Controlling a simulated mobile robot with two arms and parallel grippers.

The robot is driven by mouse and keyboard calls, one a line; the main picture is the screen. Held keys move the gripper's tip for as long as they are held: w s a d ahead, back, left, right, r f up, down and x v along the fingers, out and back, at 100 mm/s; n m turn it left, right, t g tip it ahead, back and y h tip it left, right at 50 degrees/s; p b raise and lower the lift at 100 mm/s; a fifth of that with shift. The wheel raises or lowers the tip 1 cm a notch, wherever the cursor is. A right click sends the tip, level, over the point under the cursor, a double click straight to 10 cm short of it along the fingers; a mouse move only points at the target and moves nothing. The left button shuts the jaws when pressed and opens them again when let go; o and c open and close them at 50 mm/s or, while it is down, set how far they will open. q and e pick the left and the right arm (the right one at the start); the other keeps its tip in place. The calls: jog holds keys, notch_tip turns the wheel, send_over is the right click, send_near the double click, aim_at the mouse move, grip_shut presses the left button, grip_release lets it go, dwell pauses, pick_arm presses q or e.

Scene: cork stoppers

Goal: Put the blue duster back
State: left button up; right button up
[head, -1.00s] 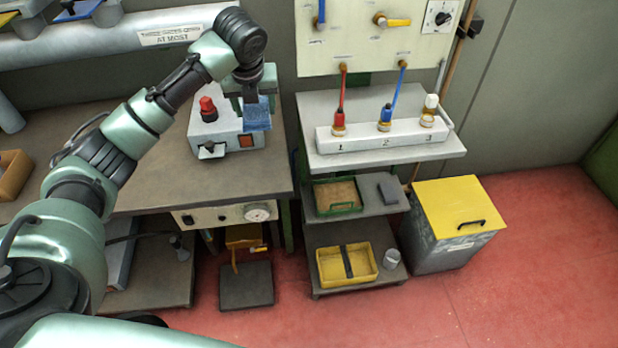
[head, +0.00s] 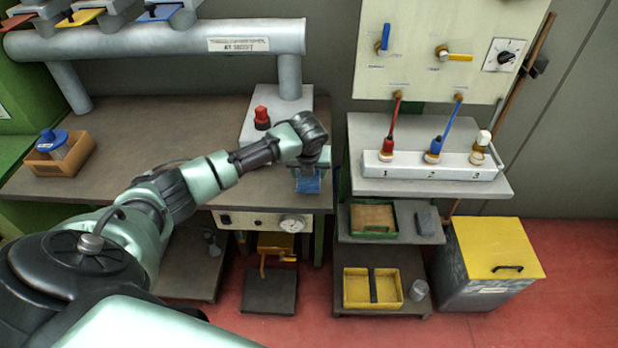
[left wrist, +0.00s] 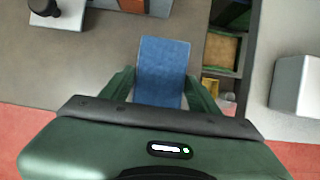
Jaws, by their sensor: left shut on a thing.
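The blue duster (head: 308,184) is a small blue block or cloth. My left gripper (head: 311,166) is shut on it, above the front right edge of the workbench in the head view. In the left wrist view the duster (left wrist: 163,60) sticks out between the two green fingers of the gripper (left wrist: 162,88). The gripper hides its near end. My right gripper is not in view.
Right of the bench stands a shelf unit with a white numbered rack (head: 400,168), a green-rimmed tray (head: 373,229), a dark grey block (head: 427,221) and a divided yellow tray (head: 372,304). A yellow-lidded bin (head: 497,250) stands farther right. A wooden box (head: 78,160) sits at the bench's left.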

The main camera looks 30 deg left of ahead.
aim_at(309, 179)
pick_arm(q)
jog(key=shift+f, duration=1.5)
jog(key=shift+f, duration=0.15)
jog(key=o, duration=1.4)
jog(key=shift+o, duration=0.2)
jog(key=shift+r, duration=0.25)
jog(key=v, duration=1.1)
jog(key=shift+s+d+r+b, duration=0.1)
jog(key=shift+d+r+b, duration=0.05)
jog(key=shift+r+b, duration=0.25)
